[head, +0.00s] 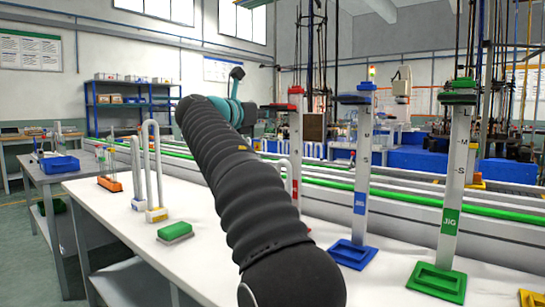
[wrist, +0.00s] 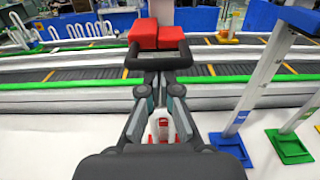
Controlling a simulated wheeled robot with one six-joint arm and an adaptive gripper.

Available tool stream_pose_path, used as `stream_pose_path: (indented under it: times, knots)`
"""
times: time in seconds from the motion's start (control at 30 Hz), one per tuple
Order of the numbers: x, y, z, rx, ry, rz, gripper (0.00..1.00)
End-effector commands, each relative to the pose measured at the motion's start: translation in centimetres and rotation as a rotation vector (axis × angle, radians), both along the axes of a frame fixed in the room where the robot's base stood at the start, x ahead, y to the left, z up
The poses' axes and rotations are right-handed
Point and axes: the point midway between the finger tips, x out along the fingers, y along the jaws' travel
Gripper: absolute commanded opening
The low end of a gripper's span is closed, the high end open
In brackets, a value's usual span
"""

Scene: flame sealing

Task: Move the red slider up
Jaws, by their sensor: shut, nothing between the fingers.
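The red jig post (head: 295,135) stands on the table just right of my arm, with its lower part and base partly hidden by the arm. Its red slider (head: 279,106) is near the top, below a red cap (head: 296,90). In the wrist view two red blocks (wrist: 170,37) show side by side, with a dark bar in front of them. My gripper (wrist: 158,72) is shut and empty, its fingertips just under that dark bar. I cannot tell whether they touch it. Part of the red jig shows between the finger links. In the head view the gripper is mostly hidden.
A blue jig post (head: 363,150) and a green jig post (head: 455,170) stand to the right on the white table. A green block (head: 174,232) and white looped tubes (head: 155,165) are at left. A conveyor with green edges runs behind.

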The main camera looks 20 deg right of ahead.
Motion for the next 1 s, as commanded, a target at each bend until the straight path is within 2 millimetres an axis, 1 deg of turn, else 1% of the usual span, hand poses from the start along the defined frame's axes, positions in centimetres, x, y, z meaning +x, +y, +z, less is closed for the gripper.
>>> stream_pose_path:
  times: [0.03,0.33,0.53,1.0]
  knots:
    - [-0.1,0.0,0.4,-0.001,-0.004,0.0,0.0]
    - [0.0,0.0,1.3,0.0,-0.004,0.001,0.0]
    - [-0.1,0.0,1.0,0.0,-0.001,0.001,0.0]
    - [-0.1,0.0,-0.4,0.0,0.0,0.001,0.0]
